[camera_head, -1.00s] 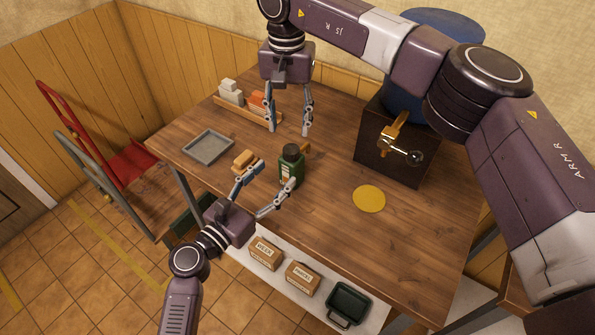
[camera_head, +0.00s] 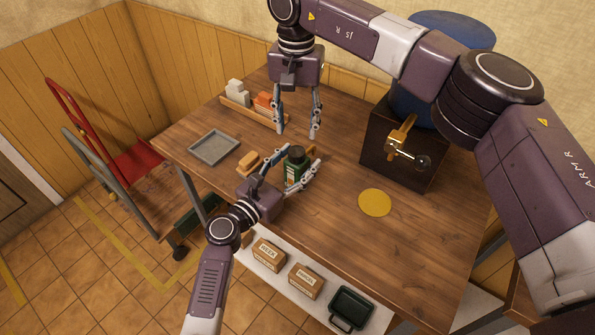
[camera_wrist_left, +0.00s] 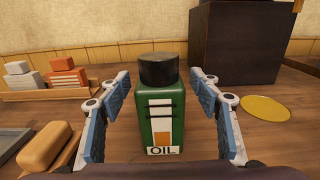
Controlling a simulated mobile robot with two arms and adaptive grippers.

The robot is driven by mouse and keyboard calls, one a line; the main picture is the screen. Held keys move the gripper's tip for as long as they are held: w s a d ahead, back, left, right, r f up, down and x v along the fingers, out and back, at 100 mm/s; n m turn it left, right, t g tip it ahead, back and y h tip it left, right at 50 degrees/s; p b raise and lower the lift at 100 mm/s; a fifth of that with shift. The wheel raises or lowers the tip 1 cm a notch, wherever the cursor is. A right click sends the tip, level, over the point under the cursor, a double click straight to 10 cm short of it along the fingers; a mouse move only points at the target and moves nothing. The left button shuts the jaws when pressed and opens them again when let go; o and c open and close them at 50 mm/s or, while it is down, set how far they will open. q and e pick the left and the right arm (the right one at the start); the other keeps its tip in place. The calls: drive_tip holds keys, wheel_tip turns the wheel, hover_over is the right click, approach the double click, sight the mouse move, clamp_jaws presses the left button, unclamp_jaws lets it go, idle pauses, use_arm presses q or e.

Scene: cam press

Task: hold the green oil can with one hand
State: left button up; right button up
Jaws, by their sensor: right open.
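The green oil can (camera_head: 293,168) with a dark cap stands upright on the wooden table (camera_head: 330,240). It also shows centred in the left wrist view (camera_wrist_left: 160,118), with its OIL label facing me. My left gripper (camera_head: 288,168) is open, with one finger on each side of the can. In the left wrist view gaps show between the fingers and the can. My right gripper (camera_head: 297,134) is open and empty, pointing down over the table behind the can.
A grey tray (camera_head: 214,148) and a tan block (camera_head: 248,162) lie left of the can. A rack with white and orange blocks (camera_head: 265,103) stands at the back. A dark press box (camera_head: 390,155) and a yellow disc (camera_head: 375,203) are to the right.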

use_arm(q)
clamp_jaws()
use_arm(e)
drive_tip(key=shift+m, duration=0.3)
